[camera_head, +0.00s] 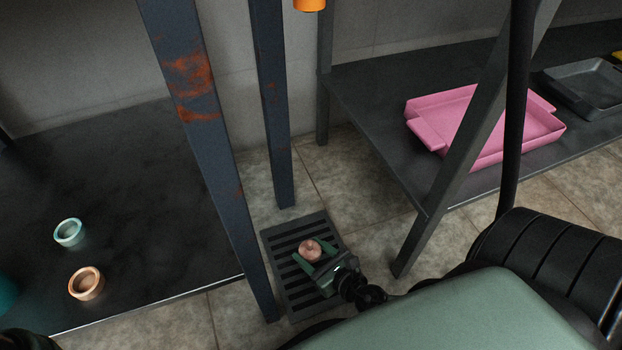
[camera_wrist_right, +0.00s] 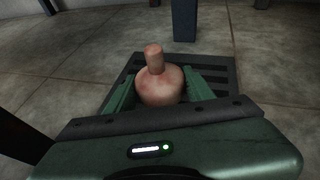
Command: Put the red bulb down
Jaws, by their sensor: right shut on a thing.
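The red bulb, a dull pinkish-red round body with a short neck, shows in the head view (camera_head: 310,250) over the dark slatted grate (camera_head: 275,238). My right gripper (camera_head: 311,259) is shut on it, with a green finger on each side. In the right wrist view the bulb (camera_wrist_right: 158,87) sits between the fingers, neck up, with the grate (camera_wrist_right: 222,68) behind and below. I cannot tell whether the bulb touches the grate. My left gripper does not show.
Blue rusted posts (camera_head: 205,130) stand beside the grate. A dark table (camera_head: 375,110) at right bears a pink tray (camera_head: 490,158) and a black tray (camera_head: 575,100). Tiled floor lies between.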

